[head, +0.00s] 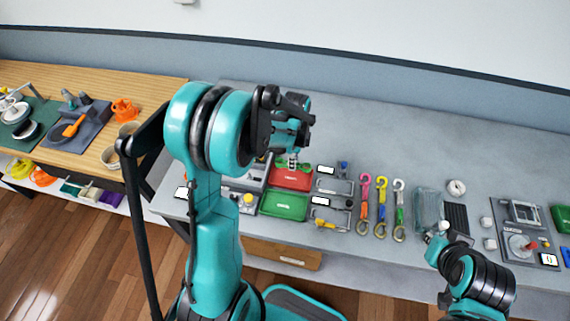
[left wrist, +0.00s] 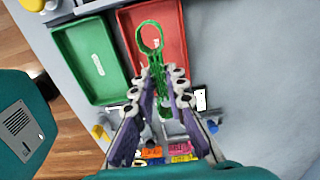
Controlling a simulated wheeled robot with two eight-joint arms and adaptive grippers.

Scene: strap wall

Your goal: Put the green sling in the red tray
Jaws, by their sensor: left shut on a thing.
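The green sling (left wrist: 156,60) is held between the fingers of my left gripper (left wrist: 160,78) in the left wrist view. Its green ring end points away past the fingertips and appears in front of the red tray (left wrist: 174,35). I cannot tell whether it touches the tray. In the head view, my left gripper (head: 292,160) is above the far edge of the red tray (head: 292,180), and my arm hides part of that area. My right gripper (head: 436,238) is beside a clear container at the right, its fingers too small to judge.
A green tray (head: 284,206) lies just in front of the red one. Grey trays stand to their right, then several coloured slings (head: 381,210) in a row. A clear container (head: 428,208) stands further right. The back of the grey table (head: 420,130) is clear.

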